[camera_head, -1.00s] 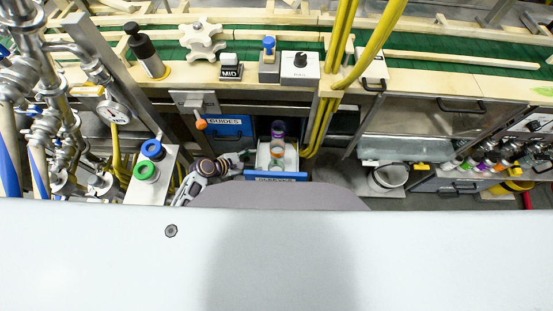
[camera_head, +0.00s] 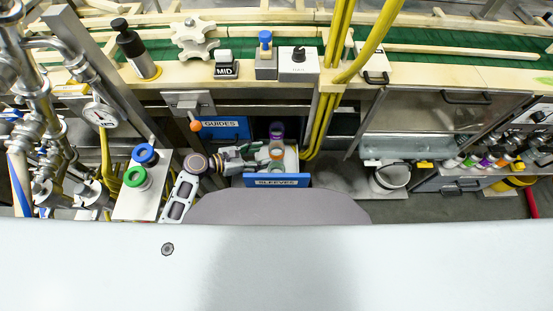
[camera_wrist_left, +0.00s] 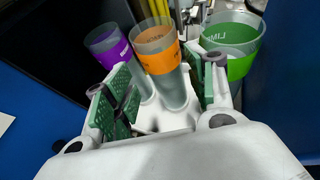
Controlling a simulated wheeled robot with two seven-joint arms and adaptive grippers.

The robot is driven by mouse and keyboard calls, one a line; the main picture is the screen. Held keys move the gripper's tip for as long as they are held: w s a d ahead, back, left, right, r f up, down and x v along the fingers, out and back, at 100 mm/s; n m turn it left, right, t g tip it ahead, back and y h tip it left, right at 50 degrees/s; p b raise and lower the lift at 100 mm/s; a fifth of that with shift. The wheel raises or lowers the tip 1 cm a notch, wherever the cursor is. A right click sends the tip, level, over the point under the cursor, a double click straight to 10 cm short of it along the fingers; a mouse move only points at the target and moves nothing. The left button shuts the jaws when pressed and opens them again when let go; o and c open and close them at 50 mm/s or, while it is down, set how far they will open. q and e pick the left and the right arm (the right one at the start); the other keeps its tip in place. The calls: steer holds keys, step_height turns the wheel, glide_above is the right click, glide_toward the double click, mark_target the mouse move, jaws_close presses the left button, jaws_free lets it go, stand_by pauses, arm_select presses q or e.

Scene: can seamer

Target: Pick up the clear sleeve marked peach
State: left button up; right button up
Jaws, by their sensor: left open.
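Three clear sleeves stand in the open drawer labelled SLEEVES (camera_head: 277,182). The orange-banded sleeve (camera_head: 277,150) is in the middle; its lettering is too small to read for certain, and its colour fits peach. It also shows in the left wrist view (camera_wrist_left: 160,62). The purple-banded sleeve (camera_head: 277,130) is behind it, and the green-banded sleeve marked lime (camera_wrist_left: 232,50) is at the front. My left gripper (camera_head: 263,157) reaches in from the left at the drawer. In the wrist view its open fingers are on either side of the orange sleeve, not clearly touching it. My right gripper is out of view.
The blue GUIDES drawer front (camera_head: 222,129) is left of and behind the sleeves drawer. Yellow cables (camera_head: 325,120) hang close to its right. A stand with blue and green rings (camera_head: 136,177) is at left.

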mark_target(277, 159)
arm_select(q)
steer(key=shift+x, duration=1.15)
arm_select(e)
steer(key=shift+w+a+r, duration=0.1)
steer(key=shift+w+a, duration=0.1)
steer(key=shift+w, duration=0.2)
arm_select(q)
steer(key=shift+d, duration=0.1)
steer(key=b+x, duration=0.1)
steer(key=x, duration=0.3)
steer(key=shift+f, duration=0.15)
steer(key=shift+w+d+f, duration=0.15)
steer(key=shift+d, duration=0.25)
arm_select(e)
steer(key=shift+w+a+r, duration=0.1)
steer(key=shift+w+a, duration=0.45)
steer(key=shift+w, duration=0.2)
